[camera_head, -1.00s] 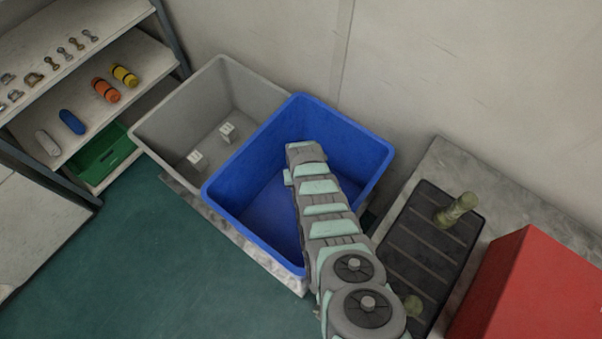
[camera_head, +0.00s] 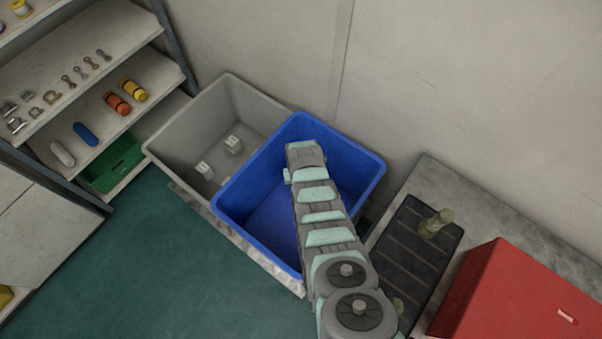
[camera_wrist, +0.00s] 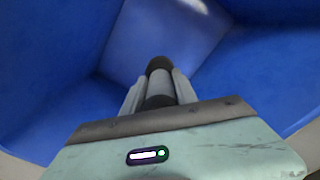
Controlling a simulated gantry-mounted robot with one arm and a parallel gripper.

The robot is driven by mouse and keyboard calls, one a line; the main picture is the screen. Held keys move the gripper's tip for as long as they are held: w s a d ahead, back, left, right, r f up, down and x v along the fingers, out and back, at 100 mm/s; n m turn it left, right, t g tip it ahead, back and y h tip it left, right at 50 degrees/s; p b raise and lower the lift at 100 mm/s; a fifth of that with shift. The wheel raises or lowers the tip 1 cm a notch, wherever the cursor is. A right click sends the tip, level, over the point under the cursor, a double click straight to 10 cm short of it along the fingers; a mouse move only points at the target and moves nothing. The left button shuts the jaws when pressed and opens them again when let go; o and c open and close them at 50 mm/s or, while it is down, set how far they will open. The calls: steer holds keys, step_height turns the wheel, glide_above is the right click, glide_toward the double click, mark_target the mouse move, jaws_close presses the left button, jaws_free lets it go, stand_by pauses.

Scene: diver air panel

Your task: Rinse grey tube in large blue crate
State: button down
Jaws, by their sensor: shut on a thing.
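The large blue crate (camera_head: 247,187) stands at the middle of the head view, and my arm reaches over it. In the wrist view its blue walls (camera_wrist: 55,60) surround my gripper (camera_wrist: 159,82). My gripper is shut on the grey tube (camera_wrist: 160,86), which has dark bands and a dark rounded end pointing away from the wrist toward the crate's floor. I cannot tell whether the tube touches the crate. In the head view my arm hides the gripper and the tube.
A grey crate (camera_head: 168,150) with two small pale blocks adjoins the blue crate on the left. At right are a dark ribbed tray (camera_head: 402,262) with an olive tube (camera_head: 435,223) and a red box (camera_head: 490,290). Shelves (camera_head: 110,155) with small parts and a green bin (camera_head: 112,166) stand left.

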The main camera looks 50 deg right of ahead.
step_height(320, 180, up, 13)
steer(key=p, duration=1)
steer(key=shift+r, duration=0.2)
steer(key=shift+r+p, duration=0.75)
steer(key=shift+r, duration=0.15)
step_height(320, 180, up, 4)
steer(key=shift+f+p, duration=0.15)
steer(key=shift+p, duration=1.1)
steer(key=shift+a, duration=0.1)
